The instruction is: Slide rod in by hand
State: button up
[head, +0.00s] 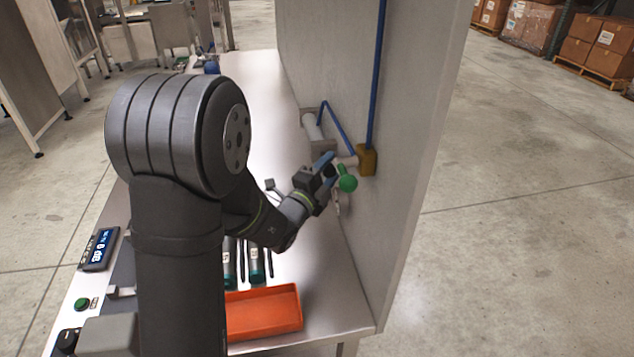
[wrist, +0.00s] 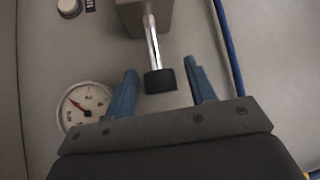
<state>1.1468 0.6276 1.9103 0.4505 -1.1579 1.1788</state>
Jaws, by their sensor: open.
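In the wrist view, a shiny metal rod (wrist: 152,42) with a black end knob (wrist: 160,80) sticks out of a grey block (wrist: 146,14) on the wall panel. My gripper (wrist: 161,72) is open, with its blue fingers on either side of the knob and a visible gap on both sides. Whether the knob lies at the same depth as the fingertips I cannot tell. In the head view, my gripper (head: 333,168) is close to the upright panel (head: 420,140), and the rod cannot be made out there.
A green ball knob (head: 347,184) and a yellow block (head: 367,160) with a blue pipe (head: 377,75) are close by my gripper. A round gauge (wrist: 85,104) is at the left in the wrist view. An orange tray (head: 264,312) lies on the bench front.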

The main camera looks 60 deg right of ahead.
jog(key=a+f, duration=0.2)
jog(key=a, duration=1.5)
jog(key=shift+f, duration=0.15)
jog(key=shift+s, duration=0.1)
jog(key=shift+c, duration=0.4)
jog(key=c, duration=0.3)
jog(key=shift+s+r+m+g, duration=0.2)
jog(key=shift+r+m+g, duration=0.15)
jog(key=shift+m+g, duration=0.15)
jog(key=c, duration=0.4)
jog(key=shift+s+a+r+m+g+y, duration=0.3)
jog(key=shift+r+m+g+y, duration=0.1)
jog(key=shift+m+g, duration=0.3)
grip_shut()
jog(key=d+m+g, duration=0.1)
jog(key=d+m, duration=0.1)
jog(key=d, duration=1)
jog(key=shift+s+d+r+g+y, duration=0.2)
jog(key=shift+s+r+g+y, duration=0.1)
jog(key=shift+s+r+y, duration=0.1)
